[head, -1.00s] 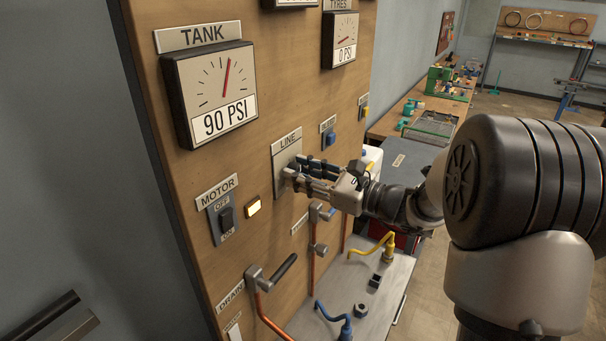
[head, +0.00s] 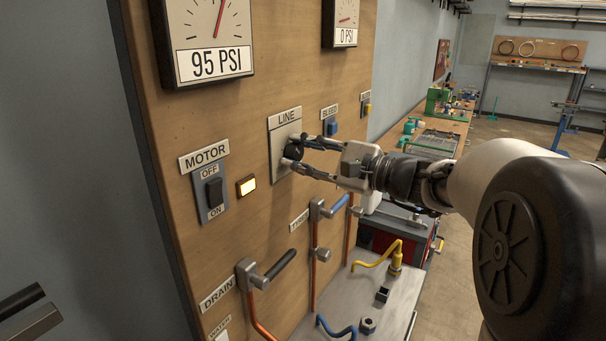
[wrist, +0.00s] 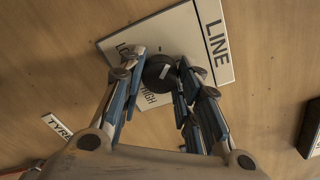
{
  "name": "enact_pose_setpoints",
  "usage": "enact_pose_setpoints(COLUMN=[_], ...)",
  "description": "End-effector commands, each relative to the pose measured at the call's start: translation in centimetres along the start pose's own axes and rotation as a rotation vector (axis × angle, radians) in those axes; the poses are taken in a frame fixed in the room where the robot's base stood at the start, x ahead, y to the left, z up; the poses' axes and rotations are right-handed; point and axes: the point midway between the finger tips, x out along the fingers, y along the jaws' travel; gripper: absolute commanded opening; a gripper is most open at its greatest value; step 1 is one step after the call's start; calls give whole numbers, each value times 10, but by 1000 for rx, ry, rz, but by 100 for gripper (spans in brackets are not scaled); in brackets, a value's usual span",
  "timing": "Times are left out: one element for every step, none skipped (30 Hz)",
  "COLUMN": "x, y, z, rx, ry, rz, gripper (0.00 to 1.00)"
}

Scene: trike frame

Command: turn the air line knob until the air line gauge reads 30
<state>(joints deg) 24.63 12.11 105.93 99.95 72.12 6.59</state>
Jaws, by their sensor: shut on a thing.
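The air line knob (head: 292,151) is a round black knob on a pale plate (head: 282,121) marked LINE. My gripper (head: 298,153) reaches it from the right, with one finger above and one below, shut on the knob. The wrist view shows the black knob (wrist: 158,71), with a small white mark on top, between the fingertips of my gripper (wrist: 157,76). Part of the words on the plate (wrist: 220,75) shows, including HIGH; my fingers hide some of the rest.
The tank gauge (head: 207,33) reads 95 PSI and the right gauge (head: 344,22) reads 0 PSI. The motor switch (head: 214,193) and a lit lamp (head: 246,186) are left of the knob. Valve levers (head: 282,264) and pipes stick out below. A bench top (head: 385,325) lies under them.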

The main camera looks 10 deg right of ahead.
Motion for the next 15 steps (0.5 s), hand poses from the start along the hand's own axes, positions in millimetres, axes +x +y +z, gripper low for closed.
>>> enact_pose_setpoints(x=[0, 0, 0, 0, 0, 0, 0, 0, 0, 0, 0, 0, 0, 0, 0], y=[4, 4, 3, 3, 3, 3, 3, 2, 2, 2, 2, 1, 1, 1, 1], z=[-2, -2, -2, -2, -2, -2, -2, -2, -2, -1, -1, -1, -1, -1, 0], rx=[-34, -53, -78, -94, -108, -127, -140, -152, -165, -174, -182, -192, -198, -203, -209], ry=[0, 0, 0, 0, 1, 1, 0, 0, 0, 0, 0, 0, 0, 0, 0], rz=[-1, 0, 0, 0, 1, 1, 1, 1, 0, 0, 1, 1, 1, 1, 1], gripper=[7, 7, 7, 7, 7, 7, 7, 7, 7, 7, 7, 7, 7, 7, 7])
